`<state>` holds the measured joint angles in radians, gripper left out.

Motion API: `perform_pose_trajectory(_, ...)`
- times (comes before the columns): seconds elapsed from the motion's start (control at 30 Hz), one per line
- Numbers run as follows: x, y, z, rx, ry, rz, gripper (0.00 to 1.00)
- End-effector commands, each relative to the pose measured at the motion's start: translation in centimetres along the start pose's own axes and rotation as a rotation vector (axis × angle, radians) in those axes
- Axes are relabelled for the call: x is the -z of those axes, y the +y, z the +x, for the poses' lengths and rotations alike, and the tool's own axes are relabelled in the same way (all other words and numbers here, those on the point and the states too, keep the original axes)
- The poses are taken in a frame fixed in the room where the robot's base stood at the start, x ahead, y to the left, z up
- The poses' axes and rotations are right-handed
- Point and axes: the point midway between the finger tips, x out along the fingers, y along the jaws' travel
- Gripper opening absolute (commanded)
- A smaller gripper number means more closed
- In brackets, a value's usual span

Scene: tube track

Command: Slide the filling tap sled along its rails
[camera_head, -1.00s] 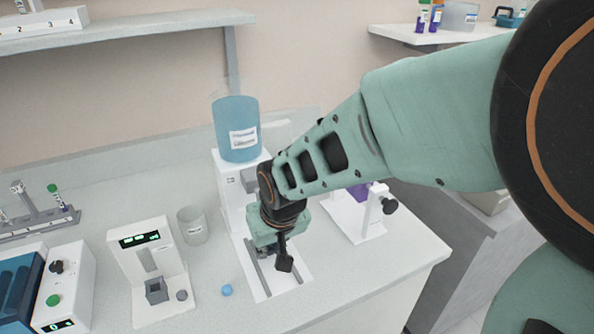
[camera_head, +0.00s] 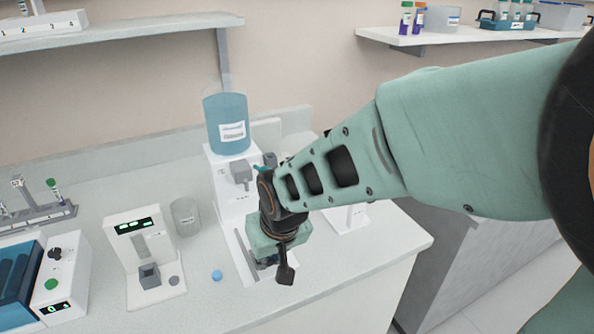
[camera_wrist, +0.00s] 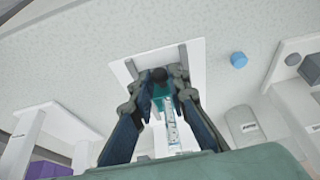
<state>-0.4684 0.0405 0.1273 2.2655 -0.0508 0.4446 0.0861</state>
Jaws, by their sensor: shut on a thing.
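The filling station has a white body (camera_head: 230,190) with a blue tank (camera_head: 228,125) on top and a grey tap (camera_head: 241,175) on its front. My gripper (camera_head: 270,262) is low over the front end of the rails. In the wrist view my gripper (camera_wrist: 160,80) is shut on the sled's dark knob (camera_wrist: 159,74). Teal parts and a clear labelled tube (camera_wrist: 172,125) show between the fingers. The sled body is mostly hidden.
A small blue cap-like piece (camera_head: 217,275) lies left of the rails. A clear beaker (camera_head: 186,217) and a white device with a display (camera_head: 135,245) stand further left. A white stand (camera_head: 347,218) is to the right, partly behind my arm. The counter's front edge is near.

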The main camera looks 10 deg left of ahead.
Motion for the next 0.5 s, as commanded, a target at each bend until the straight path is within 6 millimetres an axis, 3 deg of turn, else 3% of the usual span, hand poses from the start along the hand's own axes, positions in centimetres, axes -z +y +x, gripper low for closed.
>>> perform_pose_trajectory(0.47,-0.9,-0.01,-0.33,-0.001,-0.004,-0.001,0.0)
perform_pose_trajectory(0.5,-0.92,-0.01,-0.33,-0.001,-0.004,-0.001,0.16)
